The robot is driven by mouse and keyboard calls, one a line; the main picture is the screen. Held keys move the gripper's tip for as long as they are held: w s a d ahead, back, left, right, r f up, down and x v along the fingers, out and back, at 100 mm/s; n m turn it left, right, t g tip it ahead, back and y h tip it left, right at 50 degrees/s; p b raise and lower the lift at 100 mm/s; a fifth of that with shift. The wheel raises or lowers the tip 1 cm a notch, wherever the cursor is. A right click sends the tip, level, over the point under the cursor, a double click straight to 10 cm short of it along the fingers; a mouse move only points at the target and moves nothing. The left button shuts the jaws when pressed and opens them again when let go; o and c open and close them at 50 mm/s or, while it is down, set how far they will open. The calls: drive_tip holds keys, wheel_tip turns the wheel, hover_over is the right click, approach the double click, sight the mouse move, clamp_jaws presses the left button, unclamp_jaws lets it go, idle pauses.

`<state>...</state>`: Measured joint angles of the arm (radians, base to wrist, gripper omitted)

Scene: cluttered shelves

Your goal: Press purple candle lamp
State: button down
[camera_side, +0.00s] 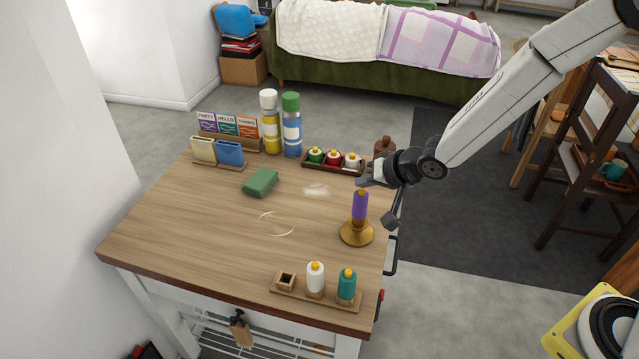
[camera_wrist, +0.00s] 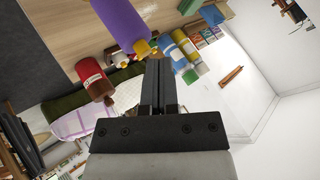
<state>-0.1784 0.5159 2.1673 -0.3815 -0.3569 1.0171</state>
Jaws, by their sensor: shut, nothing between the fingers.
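The purple candle lamp (camera_side: 359,206) stands upright in a round brass holder (camera_side: 357,233) near the right edge of the wooden table. It has a small yellow-orange tip. My gripper (camera_side: 364,182) is shut and empty, just above the candle's tip in the side view. Whether it touches the tip cannot be told. In the wrist view the candle's purple body (camera_wrist: 119,22) shows large at the top, with its yellow tip (camera_wrist: 145,48) beside the shut fingers (camera_wrist: 159,68).
A tray of small jars (camera_side: 333,159), two tall bottles (camera_side: 291,127) and card stands (camera_side: 229,124) stand at the back. A green sponge (camera_side: 261,182) lies mid-table. The left front is clear.

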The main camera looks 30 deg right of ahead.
sight(365, 197)
drive_tip(key=shift+f, duration=0.15)
drive_tip(key=shift+f, duration=0.3)
idle(0.3)
drive_tip(key=shift+r, duration=0.55)
wheel_tip(365, 197, up, 6)
drive_tip(key=shift+f, duration=0.1)
idle(1.0)
drive_tip(key=shift+s, duration=0.1)
